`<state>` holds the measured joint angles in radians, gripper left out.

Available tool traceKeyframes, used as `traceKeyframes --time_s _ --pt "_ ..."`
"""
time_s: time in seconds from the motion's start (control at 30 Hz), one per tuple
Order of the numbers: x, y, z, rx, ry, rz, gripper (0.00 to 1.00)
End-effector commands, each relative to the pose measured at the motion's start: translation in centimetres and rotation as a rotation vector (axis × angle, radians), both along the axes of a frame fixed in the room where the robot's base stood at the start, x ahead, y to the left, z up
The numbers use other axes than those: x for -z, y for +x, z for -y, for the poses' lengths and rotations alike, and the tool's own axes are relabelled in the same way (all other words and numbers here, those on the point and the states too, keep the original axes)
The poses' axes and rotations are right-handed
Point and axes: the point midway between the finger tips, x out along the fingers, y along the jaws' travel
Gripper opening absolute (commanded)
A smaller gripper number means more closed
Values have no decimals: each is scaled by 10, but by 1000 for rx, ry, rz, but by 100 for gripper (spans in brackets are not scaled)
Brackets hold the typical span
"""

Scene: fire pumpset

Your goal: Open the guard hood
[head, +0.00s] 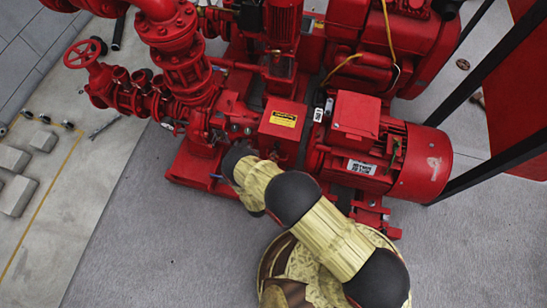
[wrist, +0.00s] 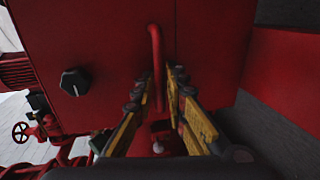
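The guard hood is probably the red box with a yellow label (head: 284,118) in the middle of the pumpset in the head view; it looks closed. In the wrist view a red panel (wrist: 105,35) fills the middle, with a red bar handle (wrist: 156,50) standing out from it and a black knob (wrist: 75,82) to the left. My gripper (wrist: 161,82) has its yellow fingers apart, one on each side of the handle's lower part. A gap shows between the fingers, and I cannot tell whether either touches the handle. The fingers are hidden in the head view.
A red motor (head: 375,155) stands right of the labelled box. Red pipes and valves with a handwheel (head: 82,53) stand at the left. A dark slanted frame (head: 480,90) rises at the right. Grey floor (head: 140,230) is clear at the lower left.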

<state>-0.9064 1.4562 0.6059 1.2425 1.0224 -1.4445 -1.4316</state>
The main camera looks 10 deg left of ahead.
Motion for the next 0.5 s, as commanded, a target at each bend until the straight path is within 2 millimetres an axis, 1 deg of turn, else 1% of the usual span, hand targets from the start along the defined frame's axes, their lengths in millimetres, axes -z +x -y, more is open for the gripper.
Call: traceKeyframes --time_s 0.03,0.2,0.5 --pt "0 0 0 0 0 0 9" --pt "0 0 0 0 0 0 0" --pt "0 0 0 0 0 -1 0"
